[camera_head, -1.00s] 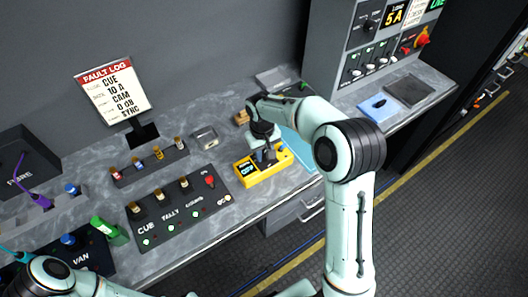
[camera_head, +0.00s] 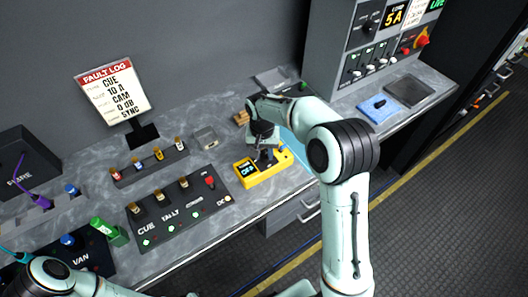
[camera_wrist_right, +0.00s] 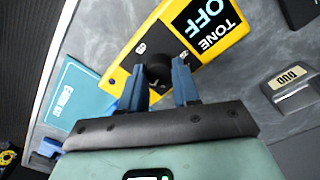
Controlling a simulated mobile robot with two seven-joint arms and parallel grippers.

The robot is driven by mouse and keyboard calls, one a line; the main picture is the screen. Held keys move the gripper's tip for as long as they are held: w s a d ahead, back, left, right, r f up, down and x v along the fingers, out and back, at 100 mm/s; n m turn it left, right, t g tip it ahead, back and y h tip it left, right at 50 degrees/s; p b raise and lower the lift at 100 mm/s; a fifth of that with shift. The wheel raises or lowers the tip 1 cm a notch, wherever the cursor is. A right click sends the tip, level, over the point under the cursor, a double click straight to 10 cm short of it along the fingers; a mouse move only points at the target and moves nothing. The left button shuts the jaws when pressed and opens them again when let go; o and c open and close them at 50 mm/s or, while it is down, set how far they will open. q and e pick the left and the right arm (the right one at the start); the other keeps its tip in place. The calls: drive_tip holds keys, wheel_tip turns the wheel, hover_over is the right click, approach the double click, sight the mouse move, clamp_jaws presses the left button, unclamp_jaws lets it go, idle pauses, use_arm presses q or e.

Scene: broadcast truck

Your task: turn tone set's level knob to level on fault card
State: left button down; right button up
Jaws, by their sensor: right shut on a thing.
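The yellow tone set (camera_head: 250,181) lies on the grey bench, and its display reads "TONE OFF" in the right wrist view (camera_wrist_right: 208,22). Its black level knob (camera_wrist_right: 160,70) is between the fingers of my right gripper (camera_wrist_right: 160,84), which is shut on it from above. In the head view my right gripper (camera_head: 264,156) hides the knob. The fault card (camera_head: 112,91), headed "FAULT LOG", stands upright at the back and lists CUE, 10 A, CAM, 0 DB and SYNC. Part of my left arm shows at the lower left, but its gripper is not visible.
A teal booklet (camera_wrist_right: 75,95) lies close beside the tone set.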

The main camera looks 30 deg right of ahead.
sight(262, 155)
drive_tip(key=o, duration=1.1)
drive_tip(key=shift+c, duration=0.2)
use_arm(q)
drive_tip(key=shift+w+r+p, duration=0.7)
drive_tip(key=shift+w+r, duration=0.3)
drive_tip(key=shift+w, duration=0.05)
use_arm(e)
wheel_tip(262, 155, up, 13)
drive_tip(key=shift+w+a+r, duration=0.2)
drive_tip(key=shift+a, duration=0.05)
